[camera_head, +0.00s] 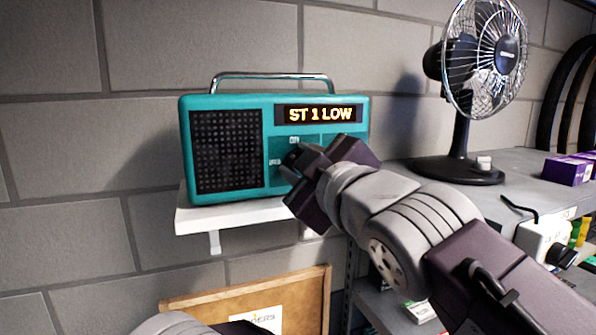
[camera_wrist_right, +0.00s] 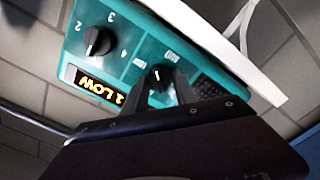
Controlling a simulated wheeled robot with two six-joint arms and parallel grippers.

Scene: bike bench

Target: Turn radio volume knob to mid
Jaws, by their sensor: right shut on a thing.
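The teal radio (camera_head: 275,190) stands on a small white wall shelf (camera_head: 240,213). Its display (camera_head: 319,113) reads "ST 1 LOW". My right gripper (camera_head: 290,165) is at the lower front of the radio and covers the volume knob in the head view. In the right wrist view the dark volume knob (camera_wrist_right: 160,75) with a white pointer mark sits between my fingertips, and the right gripper (camera_wrist_right: 163,83) is shut on it. A second dark knob (camera_wrist_right: 99,43), with numbers around it, is apart from the fingers.
A desk fan (camera_head: 462,110) stands on the grey bench (camera_head: 405,180) to the right, with a purple box (camera_head: 567,170) beyond it. A framed brown board (camera_head: 300,292) is below the radio shelf. A grey brick wall is close behind the radio.

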